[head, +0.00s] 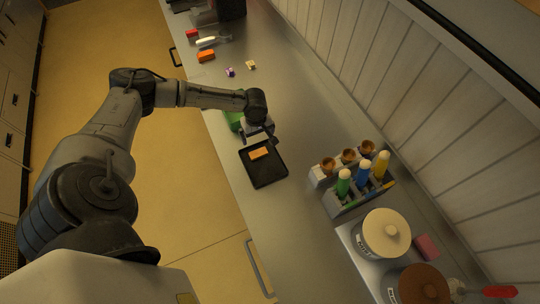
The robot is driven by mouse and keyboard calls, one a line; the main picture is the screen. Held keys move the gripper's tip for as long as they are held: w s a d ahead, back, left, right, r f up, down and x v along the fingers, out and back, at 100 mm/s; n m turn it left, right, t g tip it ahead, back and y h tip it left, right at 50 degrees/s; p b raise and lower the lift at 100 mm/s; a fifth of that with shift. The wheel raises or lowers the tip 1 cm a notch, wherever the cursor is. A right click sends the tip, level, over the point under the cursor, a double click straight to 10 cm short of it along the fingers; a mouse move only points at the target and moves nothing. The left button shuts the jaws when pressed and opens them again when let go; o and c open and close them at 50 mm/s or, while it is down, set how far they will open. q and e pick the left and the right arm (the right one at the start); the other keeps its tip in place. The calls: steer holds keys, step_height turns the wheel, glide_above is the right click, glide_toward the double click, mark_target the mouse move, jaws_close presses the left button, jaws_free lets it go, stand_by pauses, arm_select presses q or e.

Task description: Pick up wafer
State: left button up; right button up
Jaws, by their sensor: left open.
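A small orange-tan rectangular piece, which looks like the wafer (259,153), lies flat in a dark shallow tray (268,177) on the counter. My left gripper (262,138) is at the far edge of the tray, just beyond the wafer in the picture. It is open and nothing shows between its fingers. The wrist hides part of the fingers, and I cannot tell their exact height above the tray. My right gripper is not in view.
A green object (233,119) sits partly hidden beside the left gripper. A rack with several coloured bottles (362,174) and cones (348,155) stands to the right. Lidded wells (386,233) are at lower right. Small items, including an orange block (206,56), lie farther up the counter.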

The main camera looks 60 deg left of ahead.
mark_target(258, 153)
arm_select(q)
step_height(258, 153, down, 12)
steer(key=shift+s+f, duration=0.1)
steer(key=shift+f, duration=0.15)
stand_by(0.5)
steer(key=shift+c, duration=0.3)
steer(key=c, duration=0.8)
